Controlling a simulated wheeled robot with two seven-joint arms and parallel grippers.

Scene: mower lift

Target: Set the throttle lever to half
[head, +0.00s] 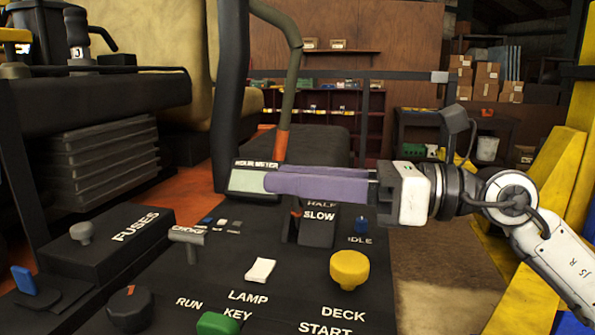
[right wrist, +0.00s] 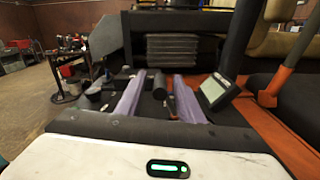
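In the head view the lever's top is hidden behind the fingers. My left gripper is not in view.
The hour meter (head: 247,180) is right by the fingertips. A T-handle (head: 186,237), white lamp switch (head: 260,271), yellow deck knob (head: 349,270), green knob (head: 218,323) and fuse box (head: 107,243) crowd the console. Steel armrest posts stand behind.

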